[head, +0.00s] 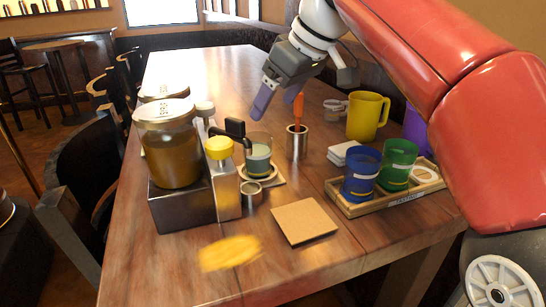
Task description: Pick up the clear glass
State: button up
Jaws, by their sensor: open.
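A jar dispenser (170,155) and a yellow-capped bottle (222,180) crowd the glass's left; a steel cup (297,142) stands right. A tray (383,198) holds blue and green cups, with a yellow mug (366,117) behind. A cork mat (304,221) lies in front.

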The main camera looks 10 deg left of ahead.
jog(key=b, duration=0.1)
send_near(257, 142)
notch_tip(257, 142, down, 3)
jog(key=a, duration=0.2)
jog(key=f, duration=0.1)
jog(key=a+f+b, duration=0.1)
jog(key=f, duration=0.2)
jog(key=shift+s+a+b, duration=0.2)
jog(key=shift+s+b, duration=0.1)
jog(key=shift+b, duration=0.1)
jog(key=shift+w+a+f, duration=0.1)
jog(key=shift+a+f, duration=0.1)
jog(key=shift+f, duration=0.1)
jog(key=shift+r, duration=0.1)
jog(key=c, duration=1.3)
